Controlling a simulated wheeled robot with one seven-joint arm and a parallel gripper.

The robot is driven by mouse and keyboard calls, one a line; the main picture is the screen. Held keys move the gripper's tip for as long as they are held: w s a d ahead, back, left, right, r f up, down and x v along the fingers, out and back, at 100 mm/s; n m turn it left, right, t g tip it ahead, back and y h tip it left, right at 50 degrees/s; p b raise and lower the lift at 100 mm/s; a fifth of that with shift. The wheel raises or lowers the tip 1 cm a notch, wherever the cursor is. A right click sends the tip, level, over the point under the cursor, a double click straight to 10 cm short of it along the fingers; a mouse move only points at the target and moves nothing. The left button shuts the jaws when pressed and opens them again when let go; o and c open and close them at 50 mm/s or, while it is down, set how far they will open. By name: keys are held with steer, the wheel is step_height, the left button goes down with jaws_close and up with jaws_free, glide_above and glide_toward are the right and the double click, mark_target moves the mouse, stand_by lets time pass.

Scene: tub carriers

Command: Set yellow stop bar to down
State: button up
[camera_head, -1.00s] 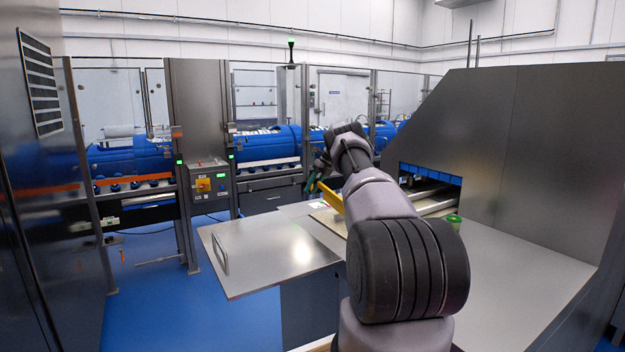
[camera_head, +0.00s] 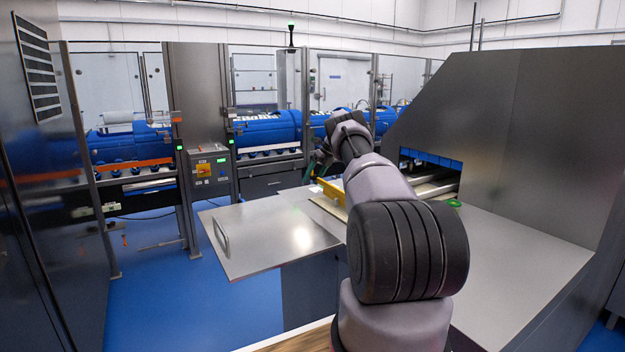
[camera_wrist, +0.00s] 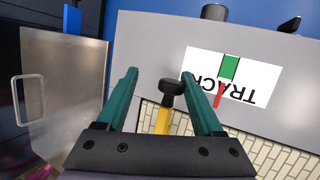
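The yellow stop bar (camera_head: 331,191) shows beside my wrist in the head view, at the end of a pale track bed. In the wrist view its yellow shaft (camera_wrist: 161,122) runs up between my fingers and ends in a black knob (camera_wrist: 172,93). My gripper (camera_wrist: 163,80) has two teal fingers, spread open on either side of the bar. I see gaps on both sides and no clear contact. A white sign (camera_wrist: 232,76) reading TRACK, upside down, has a green patch and a red pointer. My arm hides much of the bar in the head view.
A steel panel with a handle (camera_head: 270,245) lies left of the track. A sloped steel housing (camera_head: 500,140) with a blue-fringed opening stands right. A green round object (camera_head: 454,203) sits near the opening. Blue tubs and a control box (camera_head: 210,174) are behind.

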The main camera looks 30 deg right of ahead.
steer(key=v, duration=1)
steer(key=shift+r, duration=0.35)
steer(key=shift+s+d, duration=0.1)
